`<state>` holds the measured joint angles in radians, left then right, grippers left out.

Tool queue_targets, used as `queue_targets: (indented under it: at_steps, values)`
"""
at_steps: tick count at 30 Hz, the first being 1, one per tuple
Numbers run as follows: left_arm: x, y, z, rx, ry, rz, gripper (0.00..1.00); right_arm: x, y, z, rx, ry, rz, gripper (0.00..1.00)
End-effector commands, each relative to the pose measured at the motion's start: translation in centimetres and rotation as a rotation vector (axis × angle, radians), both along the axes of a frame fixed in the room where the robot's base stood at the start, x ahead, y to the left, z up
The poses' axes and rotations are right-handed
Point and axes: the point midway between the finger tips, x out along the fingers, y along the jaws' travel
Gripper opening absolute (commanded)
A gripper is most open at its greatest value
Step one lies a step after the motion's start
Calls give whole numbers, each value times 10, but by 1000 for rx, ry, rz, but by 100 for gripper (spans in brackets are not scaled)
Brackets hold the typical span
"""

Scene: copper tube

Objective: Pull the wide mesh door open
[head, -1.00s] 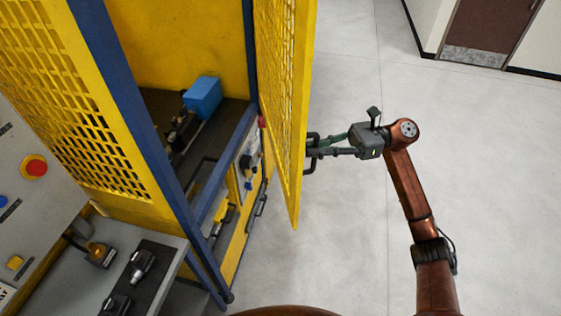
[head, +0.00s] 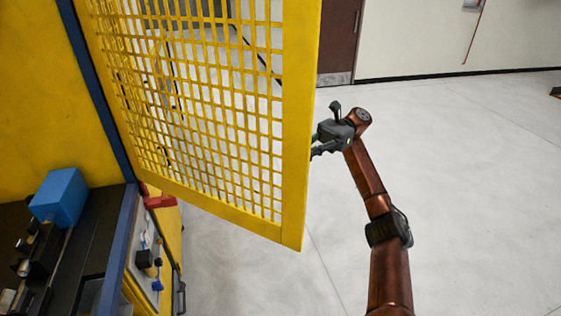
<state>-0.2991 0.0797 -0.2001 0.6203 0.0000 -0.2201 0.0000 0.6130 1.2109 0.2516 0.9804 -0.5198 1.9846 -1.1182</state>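The wide yellow mesh door (head: 293,150) stands swung out from the cell, its mesh side facing me and its free edge to the right. My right gripper (head: 318,145) is at that free edge, with its fingers reaching behind the door frame. The door hides the fingertips and the handle, so I cannot tell whether the fingers are shut on it. My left gripper is not in view.
The open cell on the left holds a blue box (head: 60,196) on a dark bench. A blue post (head: 97,90) stands at the hinge side. The pale floor (head: 460,190) to the right is clear. A brown door (head: 338,40) is in the back wall.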

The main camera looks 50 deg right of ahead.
Motion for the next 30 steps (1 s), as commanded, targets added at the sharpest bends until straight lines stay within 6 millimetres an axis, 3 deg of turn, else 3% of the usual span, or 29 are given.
queue_targets:
  at_steps: [12,13,21,30]
  values:
    - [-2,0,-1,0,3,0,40,-3,-4,-3,-5,4,2,0]
    - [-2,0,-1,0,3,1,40,-3,-4,-3,-5,4,2,10]
    - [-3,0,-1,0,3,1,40,-2,-4,-2,-3,3,1,28]
    - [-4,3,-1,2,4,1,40,-2,-4,1,-3,1,-1,28]
